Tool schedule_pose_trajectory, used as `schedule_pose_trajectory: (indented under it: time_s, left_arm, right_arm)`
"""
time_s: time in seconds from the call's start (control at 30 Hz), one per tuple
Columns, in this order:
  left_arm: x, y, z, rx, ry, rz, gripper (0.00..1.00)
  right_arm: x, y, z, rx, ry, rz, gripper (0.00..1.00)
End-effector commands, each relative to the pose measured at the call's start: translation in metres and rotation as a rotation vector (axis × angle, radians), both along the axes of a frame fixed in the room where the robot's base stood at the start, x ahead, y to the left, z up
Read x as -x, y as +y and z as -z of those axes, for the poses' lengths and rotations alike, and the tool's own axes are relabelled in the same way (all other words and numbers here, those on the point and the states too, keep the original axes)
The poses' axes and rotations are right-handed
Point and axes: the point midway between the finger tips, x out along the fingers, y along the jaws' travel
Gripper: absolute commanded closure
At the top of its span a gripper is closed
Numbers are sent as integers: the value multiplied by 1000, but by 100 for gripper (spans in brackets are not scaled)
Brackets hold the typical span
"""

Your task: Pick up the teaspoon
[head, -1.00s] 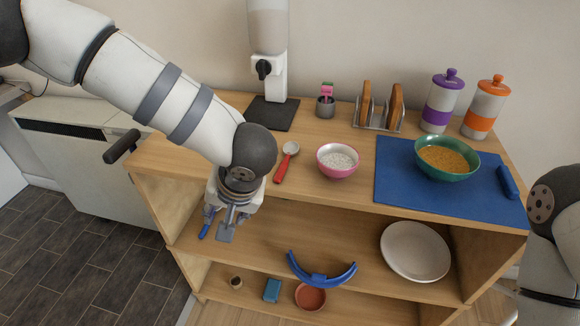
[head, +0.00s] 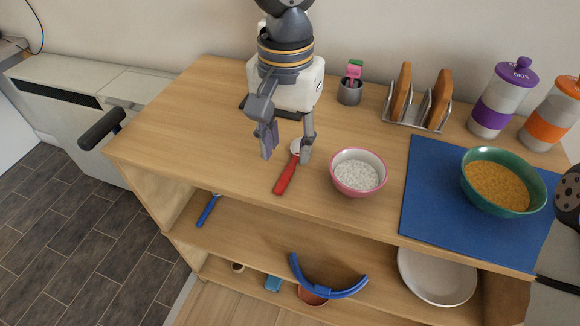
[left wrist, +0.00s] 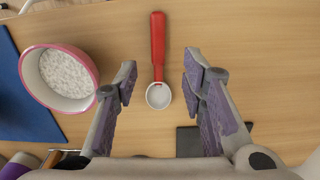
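The teaspoon, with a red handle (head: 287,174) and a small pale bowl, lies flat on the wooden counter top. In the left wrist view the teaspoon (left wrist: 158,48) shows whole, with its bowl toward the gripper and its handle pointing away. My left gripper (head: 287,154) points down over the bowl end, open and empty. In the left wrist view its two fingers (left wrist: 162,84) stand apart, one on each side of the spoon, not touching it. How high the fingertips are above the counter is hard to tell. My right gripper is not in view.
A pink bowl of white grains (head: 358,173) stands close right of the spoon. Farther right are a blue mat (head: 426,205) with a green bowl (head: 503,188), a toast rack (head: 418,112) and jars. A blue-handled utensil (head: 208,209) lies on the shelf below. The counter's left is clear.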

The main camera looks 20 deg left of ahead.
Motion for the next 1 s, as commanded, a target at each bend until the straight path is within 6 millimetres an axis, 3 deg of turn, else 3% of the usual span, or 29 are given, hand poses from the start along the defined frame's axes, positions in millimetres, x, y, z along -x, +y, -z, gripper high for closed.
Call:
schedule_pose_trajectory:
  time_s: [0.2,0.47,0.63,1.0]
  left_arm:
    - [0,-2,41,-3,3,0,62]
    - [-1,-2,44,-1,-1,-1,62]
    - [-1,-2,44,-1,-1,-1,100]
    - [-1,-2,42,-1,-2,-1,100]
  right_arm:
    - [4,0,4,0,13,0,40]
    - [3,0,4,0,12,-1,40]
    - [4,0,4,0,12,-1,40]
    - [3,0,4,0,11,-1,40]
